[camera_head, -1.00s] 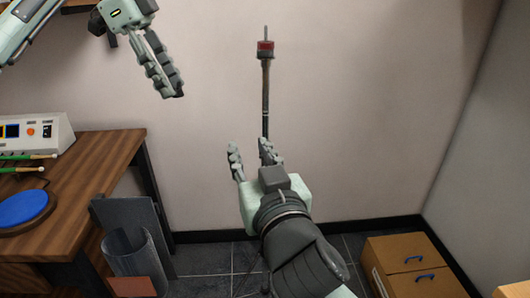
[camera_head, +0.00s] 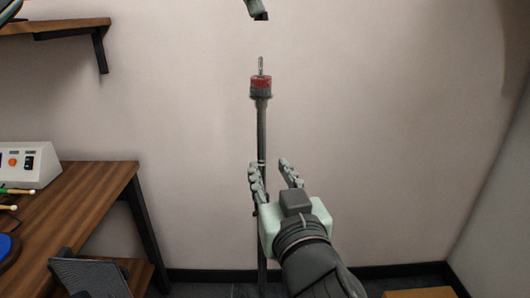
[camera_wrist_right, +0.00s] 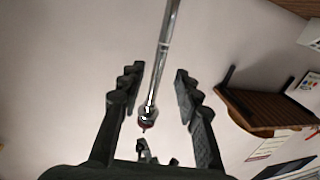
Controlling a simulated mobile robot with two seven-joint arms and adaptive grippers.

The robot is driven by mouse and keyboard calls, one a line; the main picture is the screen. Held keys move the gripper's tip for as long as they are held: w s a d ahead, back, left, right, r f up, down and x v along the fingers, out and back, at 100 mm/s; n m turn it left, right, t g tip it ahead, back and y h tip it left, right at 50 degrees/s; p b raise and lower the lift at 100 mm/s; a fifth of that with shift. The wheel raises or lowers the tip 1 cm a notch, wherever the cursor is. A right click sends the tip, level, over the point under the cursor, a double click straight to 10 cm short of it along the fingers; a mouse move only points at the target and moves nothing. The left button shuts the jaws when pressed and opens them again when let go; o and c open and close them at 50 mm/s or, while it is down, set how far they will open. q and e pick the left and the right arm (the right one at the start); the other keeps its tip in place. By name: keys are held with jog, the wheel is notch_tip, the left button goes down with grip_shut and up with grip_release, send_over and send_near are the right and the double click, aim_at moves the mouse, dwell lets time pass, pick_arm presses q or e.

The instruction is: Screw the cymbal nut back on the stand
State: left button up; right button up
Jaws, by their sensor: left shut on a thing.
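The cymbal stand (camera_head: 262,130) is a thin upright dark rod with a red pad (camera_head: 261,86) and a bare threaded tip above it. My left gripper (camera_head: 259,15) is at the top edge, directly above that tip and apart from it. It is shut on a small dark thing, the cymbal nut, mostly hidden by its fingers. My right gripper (camera_head: 275,172) is open, low beside the rod. The right wrist view shows the stand's rod (camera_wrist_right: 163,65) between my right fingers (camera_wrist_right: 155,85) without visible grip, and my left gripper (camera_wrist_right: 152,153) beyond the tip.
A wooden desk (camera_head: 90,200) with a white control box (camera_head: 28,164) stands at left, under a wall shelf (camera_head: 45,28). A cardboard box (camera_head: 420,293) lies on the floor at lower right. The space around the stand's top is clear.

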aim_at(258, 143)
jog(key=w, duration=0.4)
jog(key=w+a, duration=0.1)
jog(key=w, duration=0.2)
jog(key=w+a, duration=0.1)
jog(key=w, duration=0.3)
jog(key=shift+w+a, duration=0.2)
jog(key=shift+w, duration=0.15)
jog(key=shift+c, duration=0.6)
grip_shut()
